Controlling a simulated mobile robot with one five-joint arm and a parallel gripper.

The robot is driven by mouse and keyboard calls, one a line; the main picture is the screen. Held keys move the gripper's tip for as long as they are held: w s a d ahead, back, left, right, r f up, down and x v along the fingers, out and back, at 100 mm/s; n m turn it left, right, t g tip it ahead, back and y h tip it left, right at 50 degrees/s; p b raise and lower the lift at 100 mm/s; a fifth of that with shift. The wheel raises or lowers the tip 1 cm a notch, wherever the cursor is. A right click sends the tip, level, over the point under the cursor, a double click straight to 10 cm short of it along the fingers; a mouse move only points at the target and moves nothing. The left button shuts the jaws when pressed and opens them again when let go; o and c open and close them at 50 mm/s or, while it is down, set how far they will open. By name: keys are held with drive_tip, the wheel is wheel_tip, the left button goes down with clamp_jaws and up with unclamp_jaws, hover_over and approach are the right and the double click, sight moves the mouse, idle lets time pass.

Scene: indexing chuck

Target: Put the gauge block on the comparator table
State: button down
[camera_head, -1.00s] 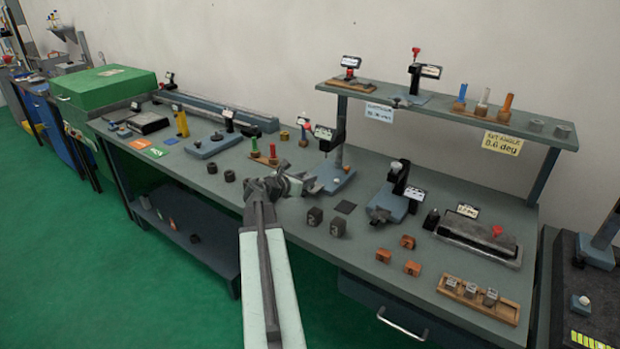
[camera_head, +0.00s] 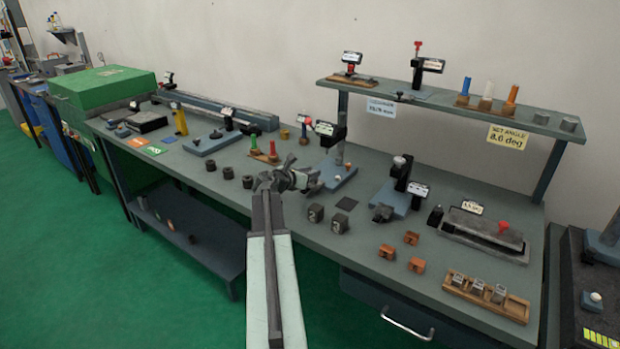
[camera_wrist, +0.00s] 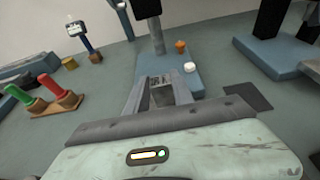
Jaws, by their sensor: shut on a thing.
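My gripper (camera_wrist: 160,92) is shut on a small grey block with dark marks, probably the gauge block (camera_wrist: 161,98). In the head view my gripper (camera_head: 312,181) is over the bench, just left of a stand with a blue base (camera_head: 343,177). This stand, which may be the comparator, has a grey column, a dark display head and a small white button. In the wrist view its blue base (camera_wrist: 184,62) lies just beyond the fingers, with the white button to the right. The held block is too small to make out in the head view.
A second blue-based stand (camera_head: 394,196) is farther right. A rack with red and green handles (camera_head: 264,157) is left. A wooden tray (camera_head: 487,298) holds several grey blocks.

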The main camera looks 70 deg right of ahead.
drive_tip(key=shift+f, duration=0.15)
drive_tip(key=c, duration=1.1)
unclamp_jaws()
drive_tip(key=shift+s, duration=0.1)
drive_tip(key=shift+a+r, duration=0.2)
drive_tip(key=shift+r, duration=0.15)
drive_tip(key=p+v, duration=0.3)
drive_tip(key=v, duration=0.8)
drive_tip(key=shift+a+p, duration=0.25)
drive_tip(key=shift+p, duration=0.05)
